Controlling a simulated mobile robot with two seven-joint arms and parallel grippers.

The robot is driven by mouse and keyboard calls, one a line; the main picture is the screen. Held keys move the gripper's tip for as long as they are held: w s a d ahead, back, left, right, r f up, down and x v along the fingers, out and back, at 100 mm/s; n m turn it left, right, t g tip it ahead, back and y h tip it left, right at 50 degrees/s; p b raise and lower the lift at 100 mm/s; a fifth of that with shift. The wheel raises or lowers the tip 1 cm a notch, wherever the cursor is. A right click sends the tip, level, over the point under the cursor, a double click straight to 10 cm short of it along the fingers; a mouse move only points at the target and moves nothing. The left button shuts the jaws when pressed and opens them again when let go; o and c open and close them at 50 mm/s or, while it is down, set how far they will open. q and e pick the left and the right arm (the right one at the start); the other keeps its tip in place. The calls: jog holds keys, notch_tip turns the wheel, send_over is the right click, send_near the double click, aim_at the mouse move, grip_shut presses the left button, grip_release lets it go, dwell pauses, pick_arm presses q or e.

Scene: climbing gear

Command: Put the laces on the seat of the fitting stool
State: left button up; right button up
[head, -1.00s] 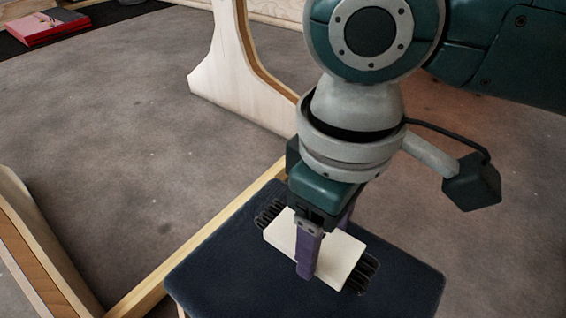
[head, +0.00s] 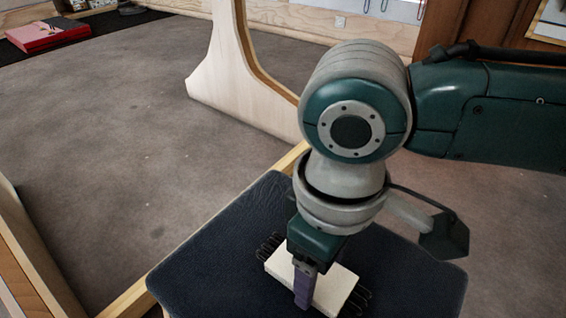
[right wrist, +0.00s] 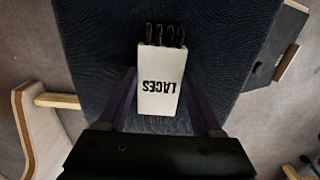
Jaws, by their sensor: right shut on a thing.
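The laces (head: 336,285) are a cream card wrapped with black laces whose loops stick out at both ends. The word LACES shows on the card in the right wrist view (right wrist: 158,85). My right gripper (head: 312,284) is shut on the card, with a purple finger on each side. The card lies over the dark blue seat of the fitting stool (head: 215,262), low and close to the surface; I cannot tell if it touches. The seat also fills the middle of the wrist view (right wrist: 215,50). My left gripper is out of view.
Pale wooden frame parts (head: 212,85) stand on the grey floor (head: 110,130) behind and left of the stool. A red box (head: 48,36) lies on a dark mat at the far left. The seat around the card is bare.

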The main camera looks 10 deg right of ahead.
aim_at(320, 277)
jog(key=o, duration=1.3)
notch_tip(320, 277, up, 12)
jog(key=p, duration=0.8)
jog(key=s+a+m+t+y, duration=0.1)
jog(key=s+a+t+y, duration=0.1)
jog(key=s+a+y, duration=0.3)
jog(key=s+d+m+h, duration=0.1)
jog(key=s+d, duration=0.1)
jog(key=d, duration=0.2)
jog(key=s+d+m+t+h, duration=0.1)
jog(key=s+d+m+h, duration=0.1)
jog(key=d, duration=0.3)
jog(key=s+d+m+h, duration=0.1)
jog(key=s+d, duration=0.1)
jog(key=d, duration=0.2)
jog(key=shift+s+d+m+t+h+b, duration=0.25)
jog(key=shift+d+m+t+h+b, duration=0.05)
jog(key=shift+d+h, duration=0.1)
